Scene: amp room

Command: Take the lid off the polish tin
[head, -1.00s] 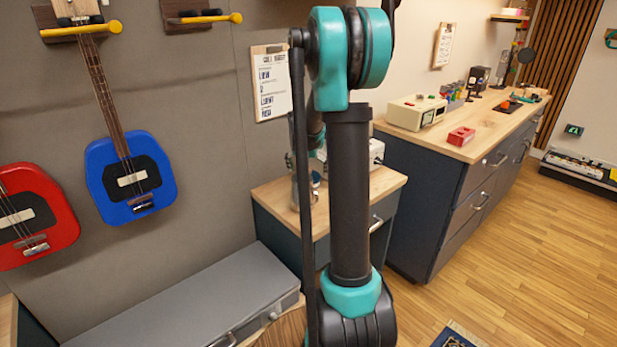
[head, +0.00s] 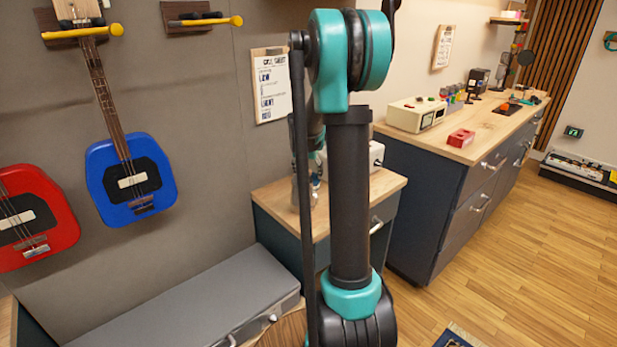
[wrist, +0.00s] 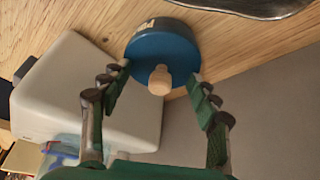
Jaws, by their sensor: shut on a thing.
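In the wrist view the polish tin shows as a dark round body with a blue lid (wrist: 150,52) and a pale wooden knob (wrist: 160,80) at its middle. It sits on a wooden top. My gripper (wrist: 157,74) has its two green fingers on opposite sides of the lid, with the fingertips at its rim and the knob between them. It is shut on the lid. No clear gap between lid and tin shows. In the head view my arm hides the tin, and only a small part of my gripper shows above the small cabinet.
A white boxy device (wrist: 95,85) stands close beside the tin. A shiny dark thing (wrist: 265,6) lies at the wrist view's top edge. In the head view the small cabinet (head: 278,200) stands between the grey case (head: 195,300) and a long counter (head: 480,145). Guitars hang on the wall.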

